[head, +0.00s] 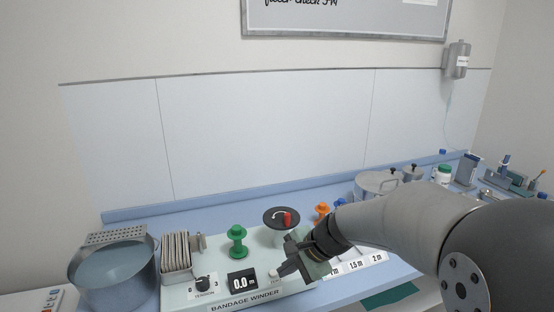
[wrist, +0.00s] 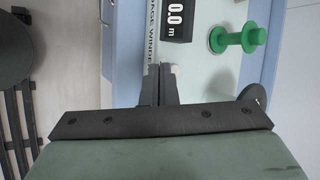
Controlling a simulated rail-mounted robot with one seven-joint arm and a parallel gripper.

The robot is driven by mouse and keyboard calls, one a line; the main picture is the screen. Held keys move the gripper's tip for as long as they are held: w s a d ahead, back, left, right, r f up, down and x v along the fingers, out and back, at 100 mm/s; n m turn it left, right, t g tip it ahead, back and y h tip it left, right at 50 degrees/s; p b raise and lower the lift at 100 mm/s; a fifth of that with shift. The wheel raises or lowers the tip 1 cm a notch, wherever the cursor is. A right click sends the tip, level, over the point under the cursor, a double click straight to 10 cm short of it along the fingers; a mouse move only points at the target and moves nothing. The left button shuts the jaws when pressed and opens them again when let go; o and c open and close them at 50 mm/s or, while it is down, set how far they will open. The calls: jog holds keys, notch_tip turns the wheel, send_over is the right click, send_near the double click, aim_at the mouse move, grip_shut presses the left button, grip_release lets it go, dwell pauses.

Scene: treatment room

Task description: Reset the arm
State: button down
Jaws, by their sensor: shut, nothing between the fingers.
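My gripper (head: 287,270) shows in the head view at the front of the bandage winder (head: 215,293), near its right side. In the wrist view my gripper (wrist: 158,72) has its dark fingers together, with nothing between them. The winder carries a 0.0 m display (head: 242,282), a tension knob (head: 203,283), a green spool (head: 237,241) and a dark round crank plate with a red handle (head: 287,218). The green spool also shows in the wrist view (wrist: 238,39). My arm hides part of the winder's right side.
A steel basin (head: 112,275) of water stands at the left, beside a rack of bandages (head: 176,252). Bottles and small trays crowd the right end.

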jog(key=s+d+f+n+g+h, duration=0.1)
jog(key=s+d+n+h, duration=0.2)
jog(key=s, duration=0.8)
jog(key=s+d+f+n+g+h, duration=0.1)
jog(key=s+d+n+h, duration=0.2)
jog(key=s+d+n, duration=0.5)
jog(key=s+d, duration=0.1)
jog(key=s, duration=0.3)
jog(key=shift+d+f+h, duration=0.3)
jog(key=shift+d+f, duration=0.05)
jog(key=shift+f, duration=0.05)
